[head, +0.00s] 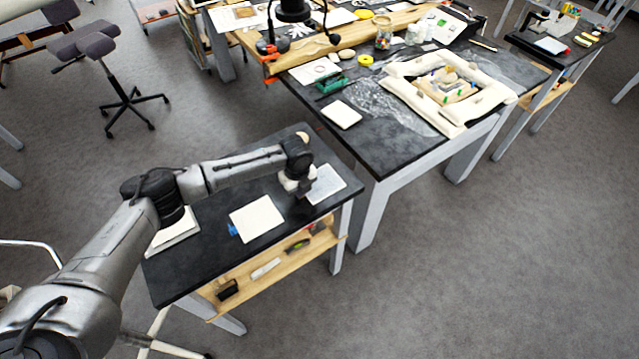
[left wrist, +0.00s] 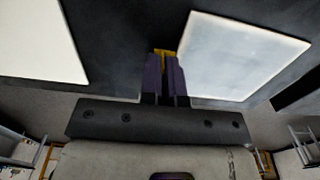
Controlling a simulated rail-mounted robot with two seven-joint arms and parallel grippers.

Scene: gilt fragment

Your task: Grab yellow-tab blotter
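The yellow-tab blotter (head: 327,185) is a pale flat square near the right end of the small black-topped table. In the left wrist view its white sheet (left wrist: 245,55) lies to the right of my fingers, and its yellow tab (left wrist: 163,53) shows at the fingertips. My left gripper (left wrist: 165,62) has its dark fingers close together, with the tab between their tips. In the head view the left gripper (head: 300,192) is low at the blotter's left edge, partly hidden by my wrist. My right gripper is in neither view.
A second white blotter (head: 256,217) with a blue tab (head: 232,230) lies left of the gripper. More white sheets (head: 172,232) lie at the table's left end. A wooden shelf (head: 265,272) below holds small tools. A larger black worktable (head: 385,150) stands behind at right.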

